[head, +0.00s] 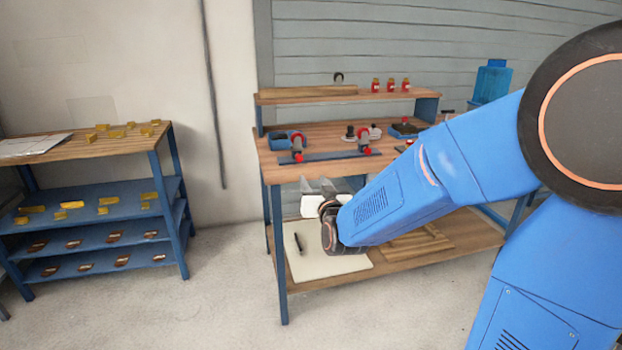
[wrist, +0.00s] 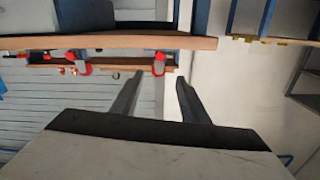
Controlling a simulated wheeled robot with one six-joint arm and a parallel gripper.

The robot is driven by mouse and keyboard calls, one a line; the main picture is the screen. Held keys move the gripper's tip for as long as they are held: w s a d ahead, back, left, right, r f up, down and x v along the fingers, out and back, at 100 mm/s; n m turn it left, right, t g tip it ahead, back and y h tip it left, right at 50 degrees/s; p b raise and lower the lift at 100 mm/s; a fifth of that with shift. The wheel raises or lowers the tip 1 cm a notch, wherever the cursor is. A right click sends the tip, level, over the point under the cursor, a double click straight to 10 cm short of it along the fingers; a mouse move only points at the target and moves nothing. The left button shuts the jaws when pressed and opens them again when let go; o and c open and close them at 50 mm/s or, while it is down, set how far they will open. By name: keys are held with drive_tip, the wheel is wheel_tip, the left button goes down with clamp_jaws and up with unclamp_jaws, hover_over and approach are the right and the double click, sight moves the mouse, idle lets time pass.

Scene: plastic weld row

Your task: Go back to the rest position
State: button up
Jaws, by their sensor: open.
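My blue arm reaches from the right in the head view, across the front of the workbench (head: 330,133). My gripper (head: 318,186) is below the bench top and above the lower shelf (head: 440,238). In the wrist view my gripper (wrist: 160,78) shows two grey fingers standing apart with nothing between them. The picture there looks upside down, with the bench edge (wrist: 110,42) above the fingertips. Two red-tipped clamps (head: 298,148) (head: 364,142) stand on a dark strip on the bench top. The arm hides part of the bench's right side.
A blue bin (head: 281,141) sits on the bench top. Several red bottles (head: 391,85) stand on the raised shelf (head: 305,92). A pale board (head: 325,266) with a black pen-like thing lies on the lower shelf. A blue rack (head: 160,190) with yellow pieces stands at left; floor between is clear.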

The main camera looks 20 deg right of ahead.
drive_tip(key=shift+s, duration=0.3)
drive_tip(key=s+d+f+g, duration=0.2)
drive_tip(key=s+g, duration=0.2)
drive_tip(key=s, duration=0.8)
drive_tip(key=s+d+f+n+g, duration=0.1)
drive_tip(key=s+d+f+g, duration=0.1)
drive_tip(key=s, duration=1.1)
drive_tip(key=s+d+f+g, duration=0.3)
drive_tip(key=s+g, duration=0.4)
drive_tip(key=s, duration=0.5)
drive_tip(key=shift+s+d, duration=0.15)
drive_tip(key=shift+s, duration=0.2)
